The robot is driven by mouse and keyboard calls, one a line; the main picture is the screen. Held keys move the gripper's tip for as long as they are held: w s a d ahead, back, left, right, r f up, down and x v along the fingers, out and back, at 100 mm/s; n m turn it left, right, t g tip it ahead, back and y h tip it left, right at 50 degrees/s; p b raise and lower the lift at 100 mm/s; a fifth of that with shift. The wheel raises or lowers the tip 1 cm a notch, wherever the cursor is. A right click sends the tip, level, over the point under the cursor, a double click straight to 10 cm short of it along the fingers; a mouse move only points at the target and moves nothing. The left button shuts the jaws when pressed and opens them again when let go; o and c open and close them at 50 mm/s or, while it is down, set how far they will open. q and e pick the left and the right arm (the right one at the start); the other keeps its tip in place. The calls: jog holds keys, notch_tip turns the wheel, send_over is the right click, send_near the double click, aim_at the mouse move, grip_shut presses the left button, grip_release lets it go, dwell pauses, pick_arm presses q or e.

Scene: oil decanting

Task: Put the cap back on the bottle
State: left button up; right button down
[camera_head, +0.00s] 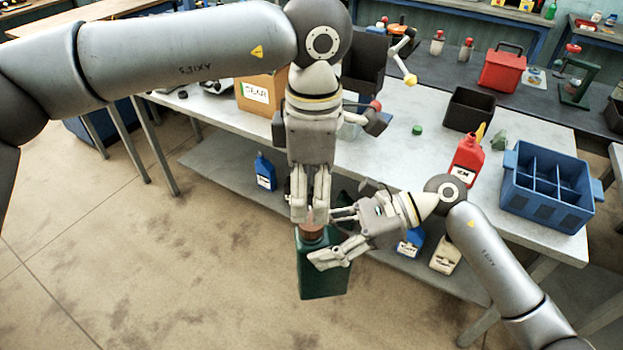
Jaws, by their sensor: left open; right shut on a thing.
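A dark green bottle (322,277) hangs upright in front of the table, over the floor. My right gripper (329,238) is shut on it near its top, reaching in from the right. A reddish-brown piece (312,231) sits at the bottle's mouth; I cannot tell if it is a cap or the neck. My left gripper (309,214) points straight down just above it, open, with its fingertips beside or just over the piece. The fingers partly hide the bottle's top. A small green cap (417,130) lies on the tabletop.
The grey table (400,150) carries a red bottle (467,158), a blue divided crate (545,190), a black bin (468,109) and a cardboard box (258,95). A blue bottle (265,172) stands on the lower shelf. The floor at left is clear.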

aim_at(311, 220)
pick_arm(q)
jog(key=n, duration=0.2)
jog(key=r+n, duration=0.1)
jog(key=n, duration=0.5)
jog(key=shift+a+r, duration=0.1)
jog(key=shift+r, duration=0.15)
jog(key=shift+f, duration=0.15)
jog(key=shift+f, duration=3.9)
jog(key=shift+c, duration=0.5)
jog(key=shift+w, duration=0.1)
jog(key=c, duration=1)
jog(key=o, duration=1.2)
jog(key=shift+o, duration=0.2)
